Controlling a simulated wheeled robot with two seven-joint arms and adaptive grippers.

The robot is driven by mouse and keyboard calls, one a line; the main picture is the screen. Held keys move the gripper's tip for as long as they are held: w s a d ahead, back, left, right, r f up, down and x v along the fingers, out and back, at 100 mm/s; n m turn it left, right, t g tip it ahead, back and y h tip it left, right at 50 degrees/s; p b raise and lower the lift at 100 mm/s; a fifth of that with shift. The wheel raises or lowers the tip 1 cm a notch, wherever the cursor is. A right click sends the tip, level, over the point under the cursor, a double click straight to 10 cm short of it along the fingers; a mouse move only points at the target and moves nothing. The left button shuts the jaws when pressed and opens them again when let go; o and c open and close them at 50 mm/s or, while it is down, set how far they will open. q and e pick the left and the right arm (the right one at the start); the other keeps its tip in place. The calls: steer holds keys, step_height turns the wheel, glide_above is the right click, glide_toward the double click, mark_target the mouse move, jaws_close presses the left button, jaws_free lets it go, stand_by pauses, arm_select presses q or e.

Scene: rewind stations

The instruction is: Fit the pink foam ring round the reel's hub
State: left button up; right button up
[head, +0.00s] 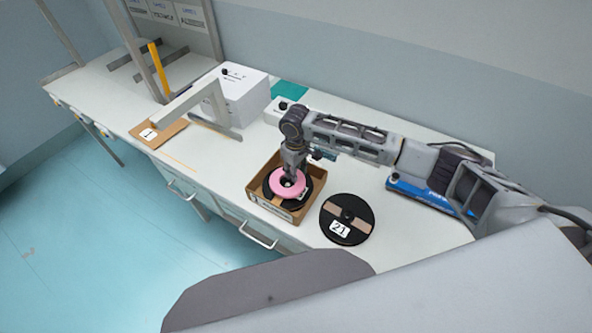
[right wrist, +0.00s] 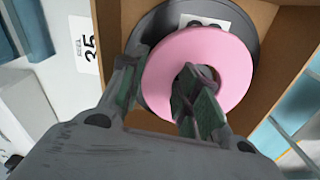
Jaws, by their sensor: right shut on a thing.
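The pink foam ring (head: 277,187) is over the black reel (head: 306,196) that lies in an open cardboard box (head: 254,195). In the right wrist view the ring (right wrist: 233,70) covers much of the reel's face (right wrist: 155,60) and sits off to its right side. My right gripper (head: 290,178) points down and is shut on the ring. In the right wrist view one finger is in the ring's hole and the other is outside its left edge. The hub is hidden, and I cannot tell whether the ring touches the reel. My left gripper is not in view.
Another black reel (head: 348,220), labelled 21, lies on the white bench right of the box. A blue item (head: 430,194) lies under my right arm. A white box (head: 240,95), a metal bracket (head: 190,100) and a numbered brown card (head: 158,133) stand or lie to the left.

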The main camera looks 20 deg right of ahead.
steer(key=shift+s+d+f, duration=0.1)
steer(key=shift+s+f, duration=0.3)
steer(key=shift+f, duration=0.35)
steer(key=o, duration=0.7)
steer(key=shift+w+f, duration=0.1)
steer(key=shift+w, duration=0.25)
steer(key=shift+r, duration=0.3)
steer(key=shift+w+r, duration=0.1)
steer(key=shift+r, duration=0.55)
step_height(320, 180, up, 12)
steer(key=shift+f+b, duration=0.1)
steer(key=shift+b, duration=0.55)
